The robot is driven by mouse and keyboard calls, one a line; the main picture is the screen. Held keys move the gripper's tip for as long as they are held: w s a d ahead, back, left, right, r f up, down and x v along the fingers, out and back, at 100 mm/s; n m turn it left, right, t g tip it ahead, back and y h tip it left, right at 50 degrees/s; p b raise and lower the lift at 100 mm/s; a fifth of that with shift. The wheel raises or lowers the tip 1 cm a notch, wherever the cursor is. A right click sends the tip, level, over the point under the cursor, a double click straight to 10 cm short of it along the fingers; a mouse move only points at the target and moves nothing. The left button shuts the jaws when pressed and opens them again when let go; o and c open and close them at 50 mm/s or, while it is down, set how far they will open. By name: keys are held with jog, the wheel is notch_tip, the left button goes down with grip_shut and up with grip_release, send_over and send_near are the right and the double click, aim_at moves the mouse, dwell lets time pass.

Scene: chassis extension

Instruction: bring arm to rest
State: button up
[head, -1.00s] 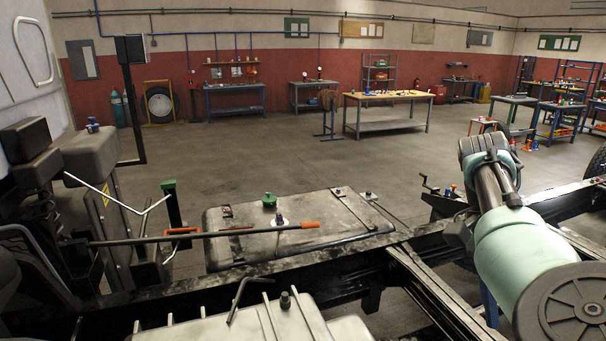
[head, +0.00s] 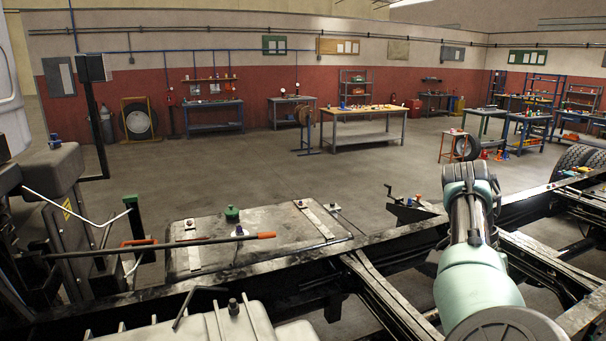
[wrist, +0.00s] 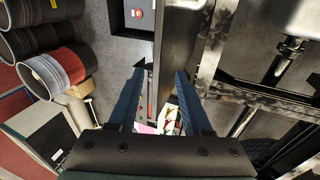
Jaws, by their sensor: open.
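My gripper (wrist: 160,97) shows in the wrist view with its two blue fingers apart and nothing between them. It hangs above the dark chassis rail area, and a few small pale and red items (wrist: 168,122) show beyond the fingers, too small to make out. In the head view my green and grey arm reaches forward from the lower right over the truck chassis (head: 300,268). The fingers are hidden in the head view.
A grey tank (head: 262,228) with a green cap (head: 232,213) lies beside the chassis rail at centre left. Large drums (wrist: 30,45) show in the wrist view. The floor behind (head: 270,165) is largely clear.

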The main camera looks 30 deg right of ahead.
jog(key=w+d+t+h, duration=0.3)
jog(key=w+d+h, duration=0.1)
jog(key=w+d, duration=0.1)
jog(key=w+r+n+t+h, duration=0.2)
jog(key=w+r+t+h, duration=0.2)
jog(key=w+r, duration=0.2)
jog(key=w+a+r+n+t+h, duration=0.2)
jog(key=w+a+r+n+t, duration=0.15)
jog(key=a+r+t, duration=0.45)
jog(key=w+a+r+n+t+h, duration=0.1)
jog(key=w+a+r+n+t, duration=0.25)
jog(key=a+r, duration=0.7)
jog(key=s+a+r+n+t+y, duration=0.25)
jog(key=a+r, duration=0.25)
jog(key=a, duration=0.3)
jog(key=s+a+r+n+t+y, duration=0.1)
jog(key=a+r+n+t, duration=0.1)
jog(key=a+r+t, duration=0.45)
jog(key=s+a+r+n+t+y, duration=0.2)
jog(key=s+a+y, duration=0.1)
jog(key=s+a, duration=0.3)
jog(key=s+a+r+n+t+y, duration=0.1)
jog(key=s+a+n+y, duration=0.25)
jog(key=a, duration=0.45)
notch_tip(320, 180, down, 17)
jog(key=s+a+y+b, duration=0.1)
jog(key=b, duration=1.6)
jog(key=shift+s+a+t+b, duration=0.3)
jog(key=shift+a+t, duration=0.05)
jog(key=shift+t, duration=0.1)
